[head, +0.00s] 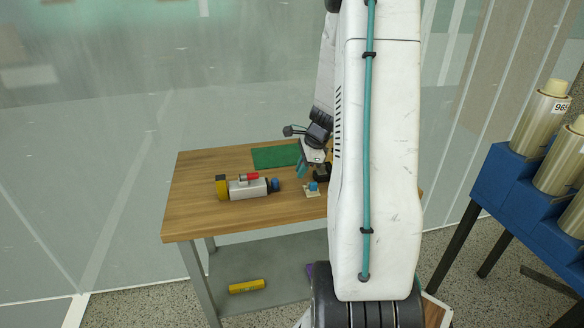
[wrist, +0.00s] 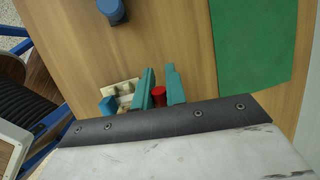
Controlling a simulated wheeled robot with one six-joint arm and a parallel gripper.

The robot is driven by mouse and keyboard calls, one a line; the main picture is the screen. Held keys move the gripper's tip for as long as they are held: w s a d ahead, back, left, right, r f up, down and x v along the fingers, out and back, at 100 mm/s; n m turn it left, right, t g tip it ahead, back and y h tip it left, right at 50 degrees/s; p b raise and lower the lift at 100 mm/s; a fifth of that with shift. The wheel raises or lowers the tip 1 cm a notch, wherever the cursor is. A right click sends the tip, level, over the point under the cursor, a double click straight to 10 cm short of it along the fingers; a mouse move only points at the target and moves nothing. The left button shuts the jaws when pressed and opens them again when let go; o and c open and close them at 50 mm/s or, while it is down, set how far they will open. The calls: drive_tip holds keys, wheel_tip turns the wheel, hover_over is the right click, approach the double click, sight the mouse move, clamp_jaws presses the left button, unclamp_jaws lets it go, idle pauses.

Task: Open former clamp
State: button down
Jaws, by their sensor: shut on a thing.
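My gripper (wrist: 160,80) has two teal fingers; in the wrist view they stand on either side of a small red knob (wrist: 158,95), shut on it. Beside the left finger is a cream clamp base (wrist: 124,88) with a blue block (wrist: 107,105) on it; whether the knob joins it is hidden. In the head view the gripper (head: 302,167) points down over the wooden table, close behind the cream base (head: 309,194) and its blue block (head: 313,187). My arm covers the table's right part.
A grey cylindrical device (head: 247,189) with yellow, red and blue parts lies left on the table (head: 190,215). A green mat (head: 275,156) lies at the back. A yellow object (head: 247,286) is on the lower shelf. A blue rack (head: 515,195) with film rolls stands right.

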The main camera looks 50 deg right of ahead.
drive_tip(key=shift+f+h, duration=0.2)
drive_tip(key=shift+h, duration=0.1)
drive_tip(key=shift+d, duration=0.1)
drive_tip(key=c, duration=1.4)
unclamp_jaws()
drive_tip(key=shift+c, duration=0.2)
drive_tip(key=v, duration=0.7)
drive_tip(key=shift+r, duration=0.4)
drive_tip(key=shift+w, duration=0.15)
